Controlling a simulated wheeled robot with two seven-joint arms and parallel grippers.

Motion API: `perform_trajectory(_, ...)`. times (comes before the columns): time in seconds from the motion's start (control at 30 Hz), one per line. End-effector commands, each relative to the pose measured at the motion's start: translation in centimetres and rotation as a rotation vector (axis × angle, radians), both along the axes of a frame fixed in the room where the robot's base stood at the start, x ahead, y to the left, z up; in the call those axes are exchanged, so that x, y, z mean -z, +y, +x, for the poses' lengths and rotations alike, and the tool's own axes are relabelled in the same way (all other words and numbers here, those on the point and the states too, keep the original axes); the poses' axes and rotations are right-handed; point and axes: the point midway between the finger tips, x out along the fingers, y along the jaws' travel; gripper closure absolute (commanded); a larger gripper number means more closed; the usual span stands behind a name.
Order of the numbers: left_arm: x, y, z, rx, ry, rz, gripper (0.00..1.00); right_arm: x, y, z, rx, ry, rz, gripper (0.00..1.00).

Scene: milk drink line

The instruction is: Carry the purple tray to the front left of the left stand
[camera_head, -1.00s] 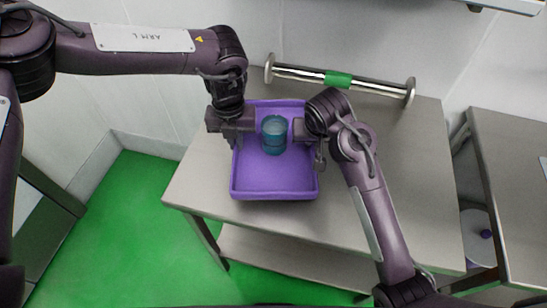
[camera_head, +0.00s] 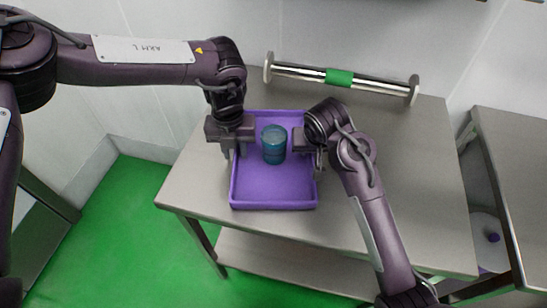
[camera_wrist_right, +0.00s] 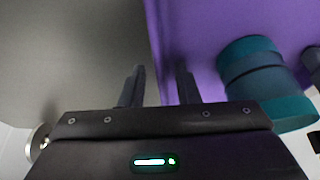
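The purple tray (camera_head: 272,205) lies on the grey stand, close to its front edge. A teal cylindrical container (camera_head: 274,149) stands upright inside it; it also shows in the right wrist view (camera_wrist_right: 255,75). My left gripper (camera_head: 233,150) points down at the tray's left wall, its fingers apart on either side of it. My right gripper (camera_head: 318,158) is at the right wall. In the right wrist view my right gripper (camera_wrist_right: 161,82) has its fingers apart, with the tray (camera_wrist_right: 185,30) wall between them and a gap showing beside the wall.
The grey stand (camera_head: 400,200) has bare top to the right of the tray and a narrower strip at its left. A metal bar with a green band (camera_head: 340,77) runs along the back. A second grey table (camera_head: 515,180) stands at the right. The floor is green.

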Motion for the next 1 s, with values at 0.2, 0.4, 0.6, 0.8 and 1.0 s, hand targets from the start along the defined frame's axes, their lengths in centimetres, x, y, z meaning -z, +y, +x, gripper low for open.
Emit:
perform_trajectory(0.2,-0.4,-0.1,0.0,0.001,-0.001,-0.002,0.71,0.0,0.0,0.0,-0.001,0.0,0.001,0.71)
perform_trajectory(0.4,-3.4,-0.1,0.1,0.001,-0.004,-0.002,0.71,0.0,0.1,0.0,-0.001,0.0,0.001,0.71)
perform_trajectory(0.6,-7.8,0.0,0.1,0.0,-0.003,-0.002,0.71,0.0,0.0,0.0,-0.001,0.0,0.001,0.71)
perform_trajectory(0.8,-10.9,0.0,0.1,0.0,-0.002,-0.002,0.71,0.0,0.0,0.0,-0.001,0.0,0.001,0.71)
perform_trajectory(1.0,-12.0,0.1,0.0,0.0,-0.001,0.0,0.71,-0.6,0.1,-0.2,-0.001,-0.002,0.002,0.71)
